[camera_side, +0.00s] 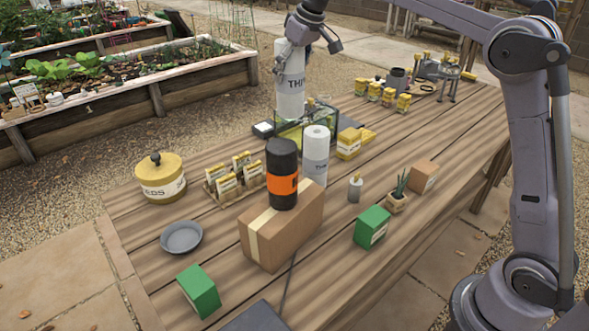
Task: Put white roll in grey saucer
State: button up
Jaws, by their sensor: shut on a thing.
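A tall white roll (290,92) with dark lettering is upright at the top middle of the side view, at the far side of the table. My gripper (303,52) is at its upper end, shut on it. The roll's lower end is near the glass box, and I cannot tell whether it touches the table. The grey saucer (181,237) lies empty at the table's front left, well apart from my gripper. A second, shorter white roll (315,155) stands behind the cardboard box.
A cardboard box (272,240) carries a black and orange cylinder (283,185). A yellow seed tin (161,182), a seed packet tray (222,198), green boxes (372,227) and a glass box (292,135) stand around. Bare wood surrounds the saucer.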

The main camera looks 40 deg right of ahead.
jog(key=a+n, duration=0.1)
jog(key=a, duration=0.7)
jog(key=a+n+y, duration=0.1)
jog(key=a, duration=0.3)
jog(key=shift+w+a+n, duration=0.3)
jog(key=shift+a, duration=0.05)
jog(key=a+n, duration=0.1)
jog(key=a, duration=0.3)
jog(key=s+a, duration=0.1)
jog(key=a, duration=0.3)
jog(key=s+a+n+y, duration=0.1)
jog(key=a, duration=0.3)
jog(key=shift+a+f+n+g, duration=0.25)
jog(key=shift+n+g, duration=0.05)
jog(key=shift+g, duration=0.1)
notch_tip(320, 180, down, 9)
jog(key=shift+d+f, duration=0.15)
jog(key=shift+f, duration=0.05)
jog(key=shift+c, duration=0.2)
jog(key=a+f, duration=0.8)
jog(key=a, duration=0.3)
jog(key=shift+w+a+f, duration=0.15)
jog(key=shift+w+a, duration=0.1)
jog(key=shift+w, duration=0.15)
jog(key=shift+f, duration=2.1)
jog(key=o, duration=1.4)
jog(key=shift+c, duration=0.2)
